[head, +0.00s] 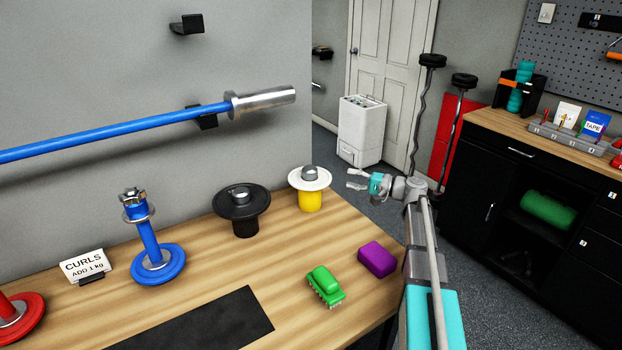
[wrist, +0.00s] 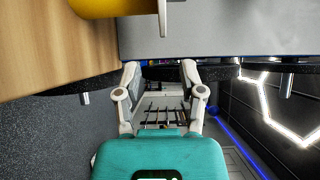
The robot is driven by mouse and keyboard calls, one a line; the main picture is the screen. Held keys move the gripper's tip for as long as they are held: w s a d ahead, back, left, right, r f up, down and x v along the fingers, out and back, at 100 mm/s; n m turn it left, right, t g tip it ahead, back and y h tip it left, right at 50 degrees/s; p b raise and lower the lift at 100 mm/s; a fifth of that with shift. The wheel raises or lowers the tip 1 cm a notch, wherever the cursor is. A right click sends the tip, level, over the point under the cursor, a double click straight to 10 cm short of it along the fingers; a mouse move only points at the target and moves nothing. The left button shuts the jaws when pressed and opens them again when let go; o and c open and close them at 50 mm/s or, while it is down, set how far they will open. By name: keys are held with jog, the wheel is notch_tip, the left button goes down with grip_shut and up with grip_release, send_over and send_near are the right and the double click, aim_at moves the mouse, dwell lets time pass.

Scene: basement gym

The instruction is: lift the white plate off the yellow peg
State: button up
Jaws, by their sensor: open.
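The white plate (head: 297,180) lies flat on top of the yellow peg (head: 310,203), near the table's back right edge. A grey metal top stands up through the plate's middle. My gripper (head: 356,180) is to the right of the plate, at about its height in the picture, open and empty. A gap shows between its fingers and the plate's rim. In the wrist view my gripper (wrist: 160,70) has its two fingers spread with nothing between them. Part of the yellow peg (wrist: 100,7) and the plate's thin edge (wrist: 163,18) show at the top there, cut off by the frame.
A black peg with a black plate (head: 243,203) stands left of the yellow one. A blue peg (head: 150,240), a green brush (head: 325,284) and a purple block (head: 377,260) are on the wooden table (head: 210,300). A blue bar (head: 130,133) hangs on the wall behind.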

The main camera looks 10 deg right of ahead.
aim_at(329, 173)
jog(key=shift+x, duration=2.45)
jog(key=shift+r+x, duration=0.1)
jog(key=shift+x, duration=1.2)
jog(key=shift+r+x, duration=0.15)
jog(key=shift+x, duration=1.1)
jog(key=shift+s+a, duration=0.1)
jog(key=shift+s, duration=0.05)
jog(key=shift+c, duration=0.2)
grip_shut()
